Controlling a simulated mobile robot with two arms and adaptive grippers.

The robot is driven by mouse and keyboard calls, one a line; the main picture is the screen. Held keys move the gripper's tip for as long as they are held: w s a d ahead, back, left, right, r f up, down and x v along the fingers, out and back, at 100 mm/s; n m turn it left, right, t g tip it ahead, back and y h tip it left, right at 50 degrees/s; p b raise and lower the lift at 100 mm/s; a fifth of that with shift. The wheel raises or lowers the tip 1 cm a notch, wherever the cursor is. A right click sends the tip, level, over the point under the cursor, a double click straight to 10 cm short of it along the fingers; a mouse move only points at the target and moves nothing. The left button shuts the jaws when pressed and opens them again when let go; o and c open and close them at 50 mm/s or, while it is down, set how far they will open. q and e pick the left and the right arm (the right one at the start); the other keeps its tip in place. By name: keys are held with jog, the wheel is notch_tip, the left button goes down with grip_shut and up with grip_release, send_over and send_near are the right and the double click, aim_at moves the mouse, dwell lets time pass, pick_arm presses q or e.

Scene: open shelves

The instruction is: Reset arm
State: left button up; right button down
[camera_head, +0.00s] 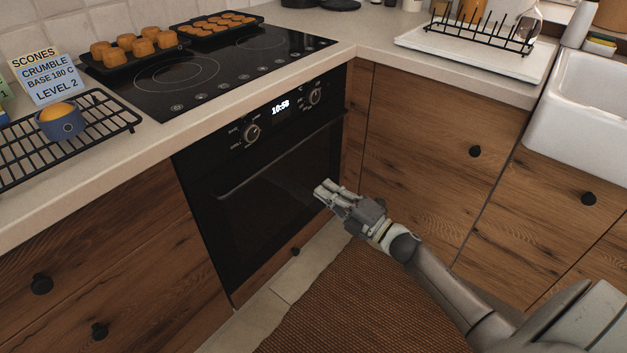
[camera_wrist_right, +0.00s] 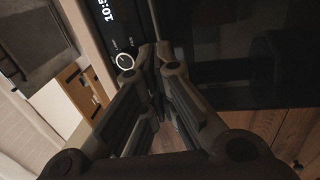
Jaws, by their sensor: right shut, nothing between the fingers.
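My right gripper (camera_head: 328,190) is in front of the black oven (camera_head: 270,190), near the right side of its closed door. Its fingers are together and hold nothing. In the right wrist view the gripper (camera_wrist_right: 155,55) points toward the oven front, with a control knob (camera_wrist_right: 124,60) and the clock close to its fingertips in the picture. The oven's handle bar (camera_head: 265,165) runs across the top of the door. I cannot tell whether the fingers touch the door. My left gripper is not in view.
Two trays of baked pieces (camera_head: 135,50) (camera_head: 215,27) sit on the black hob (camera_head: 190,80). A wire rack (camera_head: 100,112) holds a blue ramekin (camera_head: 62,122) at left. A dish rack (camera_head: 480,35) and white sink (camera_head: 585,110) are at right. A brown mat (camera_head: 335,300) covers the floor.

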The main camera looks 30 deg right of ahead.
jog(key=shift+s+d+f, duration=0.2)
jog(key=shift+s+d, duration=0.05)
jog(key=shift+s, duration=0.35)
